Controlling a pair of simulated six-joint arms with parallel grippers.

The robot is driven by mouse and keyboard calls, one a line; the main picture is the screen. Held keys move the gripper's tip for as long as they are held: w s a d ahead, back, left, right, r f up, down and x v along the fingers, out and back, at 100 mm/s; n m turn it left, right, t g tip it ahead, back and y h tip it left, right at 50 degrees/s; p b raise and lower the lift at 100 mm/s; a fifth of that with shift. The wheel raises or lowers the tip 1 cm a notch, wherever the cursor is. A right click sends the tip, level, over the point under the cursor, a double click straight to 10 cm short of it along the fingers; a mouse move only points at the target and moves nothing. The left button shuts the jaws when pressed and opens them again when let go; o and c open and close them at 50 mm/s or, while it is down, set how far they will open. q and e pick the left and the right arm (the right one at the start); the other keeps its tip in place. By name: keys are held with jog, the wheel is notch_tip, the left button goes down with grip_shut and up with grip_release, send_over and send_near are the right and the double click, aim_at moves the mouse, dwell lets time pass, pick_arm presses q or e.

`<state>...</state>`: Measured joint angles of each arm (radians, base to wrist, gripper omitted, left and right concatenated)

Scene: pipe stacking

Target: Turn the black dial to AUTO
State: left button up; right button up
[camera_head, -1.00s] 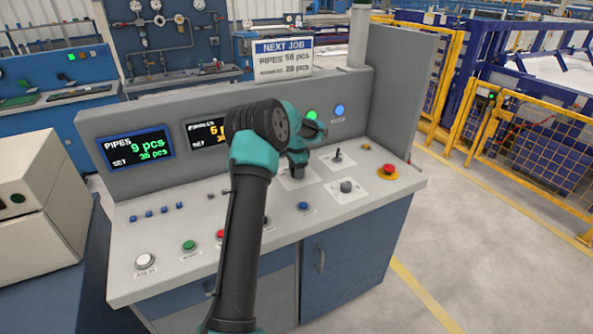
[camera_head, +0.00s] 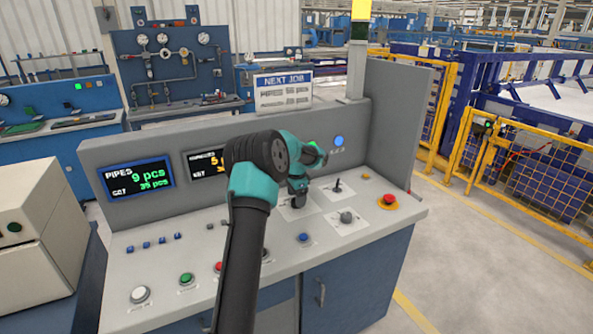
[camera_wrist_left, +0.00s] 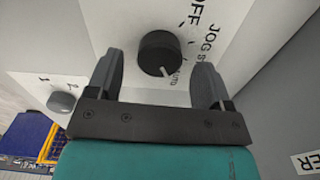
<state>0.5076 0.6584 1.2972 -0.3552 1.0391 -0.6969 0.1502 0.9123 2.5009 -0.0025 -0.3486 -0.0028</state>
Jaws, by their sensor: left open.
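The black dial (camera_wrist_left: 158,52) shows in the left wrist view, on a white plate with printed "OFF", "JOG S…" and a partly visible "AUTO". Its white mark points down and right, close to the "AUTO" print. My left gripper (camera_wrist_left: 160,66) is open, with one finger on each side of the dial. I see gaps between the fingers and the dial in this view. In the head view my left gripper (camera_head: 297,194) points down over the console's plate and hides the dial. My right gripper is in neither view.
Near the gripper on the console (camera_head: 215,262) are a black lever (camera_head: 337,186), a grey knob (camera_head: 346,217), a red mushroom button (camera_head: 389,200) and a blue button (camera_head: 303,238). The upright back panel (camera_head: 368,150) stands close behind. A lit yellow lamp (camera_head: 361,10) tops a post.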

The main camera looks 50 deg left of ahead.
pick_arm(q)
notch_tip(320, 180, up, 16)
jog(key=shift+f, duration=0.25)
dwell(0.5)
